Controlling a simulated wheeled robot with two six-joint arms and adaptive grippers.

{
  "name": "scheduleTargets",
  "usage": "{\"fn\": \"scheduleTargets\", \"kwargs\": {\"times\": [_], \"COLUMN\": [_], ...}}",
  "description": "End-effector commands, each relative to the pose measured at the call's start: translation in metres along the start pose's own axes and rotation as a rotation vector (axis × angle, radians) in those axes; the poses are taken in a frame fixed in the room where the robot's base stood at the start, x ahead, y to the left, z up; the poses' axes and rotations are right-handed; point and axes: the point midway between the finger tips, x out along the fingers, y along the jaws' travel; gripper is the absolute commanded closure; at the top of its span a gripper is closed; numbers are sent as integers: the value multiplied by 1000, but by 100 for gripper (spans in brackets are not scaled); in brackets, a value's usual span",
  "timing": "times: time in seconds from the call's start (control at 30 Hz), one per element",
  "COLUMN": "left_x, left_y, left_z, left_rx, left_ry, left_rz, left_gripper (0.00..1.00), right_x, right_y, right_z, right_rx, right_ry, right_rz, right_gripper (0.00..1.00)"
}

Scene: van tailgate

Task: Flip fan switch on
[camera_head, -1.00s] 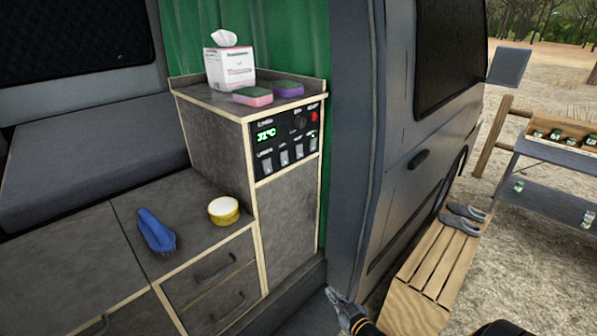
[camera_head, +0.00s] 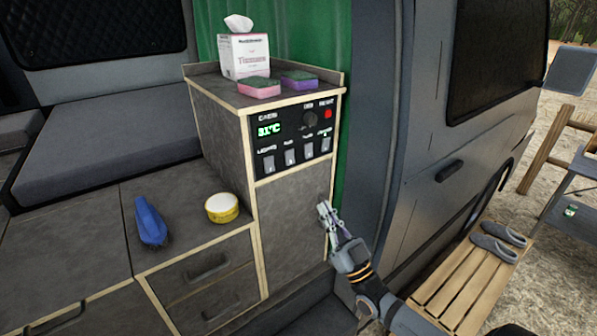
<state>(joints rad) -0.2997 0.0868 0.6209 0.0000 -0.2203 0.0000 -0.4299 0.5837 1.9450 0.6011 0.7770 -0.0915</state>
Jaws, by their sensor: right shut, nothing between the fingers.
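The black control panel (camera_head: 293,140) is on the upper front of the grey cabinet. It has a green display (camera_head: 268,129) reading about 31°C, a dark knob (camera_head: 310,120), a red button (camera_head: 328,114) and a row of several pale rocker switches. The second switch from the left (camera_head: 291,157) may be the fan switch, but its small label is too blurred to be sure. I cannot tell each rocker's position. My right gripper (camera_head: 323,208) is shut and empty, below the panel and near the cabinet's right front edge, apart from the switches. My left gripper is out of view.
A tissue box (camera_head: 246,56), a pink-and-green sponge (camera_head: 259,87) and a purple sponge (camera_head: 299,80) stand on the cabinet. A blue brush (camera_head: 151,221) and yellow tub (camera_head: 222,207) lie on the lower counter. The van door (camera_head: 440,150) is at right, with slippers (camera_head: 499,247) on a wooden bench.

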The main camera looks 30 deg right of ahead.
Motion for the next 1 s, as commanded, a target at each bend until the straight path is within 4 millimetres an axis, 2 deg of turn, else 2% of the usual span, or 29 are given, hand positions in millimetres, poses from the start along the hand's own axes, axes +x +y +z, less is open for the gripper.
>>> {"fn": "scheduleTargets", "kwargs": {"times": [0.17,0.5,0.6,0.7,1.0], "left_x": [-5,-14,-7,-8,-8], "left_y": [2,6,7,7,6], "left_z": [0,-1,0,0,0], "left_rx": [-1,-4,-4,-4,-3], "left_ry": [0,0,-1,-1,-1], "left_rz": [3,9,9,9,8], "left_gripper": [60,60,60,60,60], "right_x": [29,102,110,119,125], "right_y": [0,0,1,1,0], "right_z": [-2,-2,14,22,29], "right_rx": [0,0,0,-1,0], "right_ry": [5,5,2,1,-1], "right_rz": [1,2,4,3,0], "right_gripper": [100,100,100,100,100]}}
